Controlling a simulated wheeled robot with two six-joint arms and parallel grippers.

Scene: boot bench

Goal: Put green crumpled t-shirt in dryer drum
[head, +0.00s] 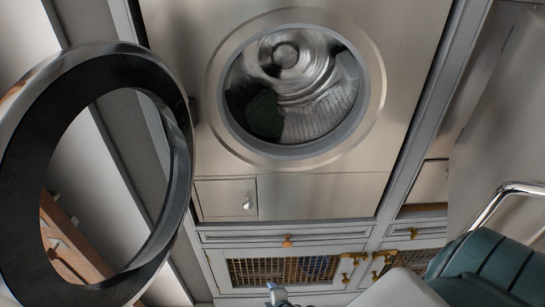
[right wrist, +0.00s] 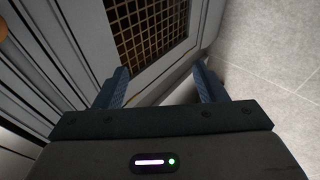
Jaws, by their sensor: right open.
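A dark green cloth (head: 264,115), which looks like the crumpled t-shirt, lies in the lower left of the dryer drum (head: 325,110), behind the round opening. The dryer door (head: 22,160) is swung open to the left. My right gripper (head: 278,291) is at the bottom edge of the head view, below the dryer and apart from the cloth. In the right wrist view its two blue fingers (right wrist: 160,88) are spread with nothing between them. My left gripper is not in view.
Below the dryer is a grey cabinet with a drawer knob (head: 287,242) and brass lattice doors (head: 285,270). The lattice also shows in the right wrist view (right wrist: 150,30), beside pale floor (right wrist: 270,50).

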